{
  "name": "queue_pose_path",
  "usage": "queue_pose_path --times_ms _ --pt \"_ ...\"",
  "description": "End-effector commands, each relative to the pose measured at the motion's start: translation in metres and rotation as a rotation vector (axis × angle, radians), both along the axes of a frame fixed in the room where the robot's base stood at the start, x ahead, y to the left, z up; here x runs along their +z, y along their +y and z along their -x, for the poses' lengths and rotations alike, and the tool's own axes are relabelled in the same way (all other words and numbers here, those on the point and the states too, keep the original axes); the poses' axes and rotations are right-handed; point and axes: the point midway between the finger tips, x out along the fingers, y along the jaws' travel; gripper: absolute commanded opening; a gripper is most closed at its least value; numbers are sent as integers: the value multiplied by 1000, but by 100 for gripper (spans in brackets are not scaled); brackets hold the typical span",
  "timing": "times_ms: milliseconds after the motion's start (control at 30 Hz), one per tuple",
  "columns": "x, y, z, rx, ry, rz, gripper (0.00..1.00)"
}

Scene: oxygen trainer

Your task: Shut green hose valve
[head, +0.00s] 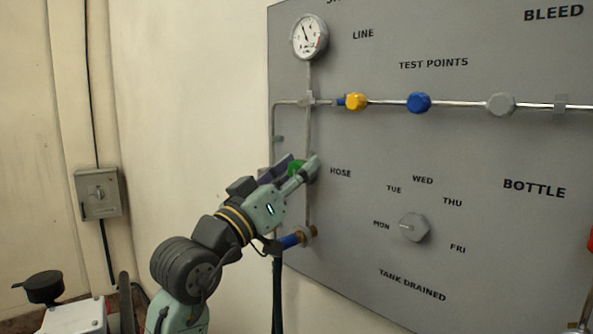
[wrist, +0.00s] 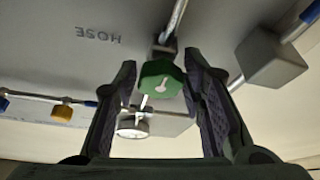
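The green hose valve (head: 297,168) is a faceted knob on the vertical pipe beside the word HOSE. In the head view it is partly hidden by my gripper (head: 303,162). In the wrist view the green knob (wrist: 160,80) shows a pale pointer mark on its face.
The pressure gauge (head: 309,37) is above on the same pipe. A blue hose fitting (head: 291,240) is below. Yellow (head: 355,102), blue (head: 419,103) and grey (head: 500,104) knobs line the upper pipe. A grey day dial (head: 414,227) is at right. A wall box (head: 99,193) is at left.

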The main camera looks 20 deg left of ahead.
Motion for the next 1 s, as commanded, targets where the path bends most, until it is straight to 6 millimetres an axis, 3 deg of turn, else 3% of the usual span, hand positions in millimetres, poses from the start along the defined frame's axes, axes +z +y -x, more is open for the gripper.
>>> queue_pose_path --times_ms 500,667,1000 --pt "0 0 0 0 0 0 2" --pt "-4 0 0 0 -15 -34 2" --pt "-5 0 -1 -3 -139 -299 2"
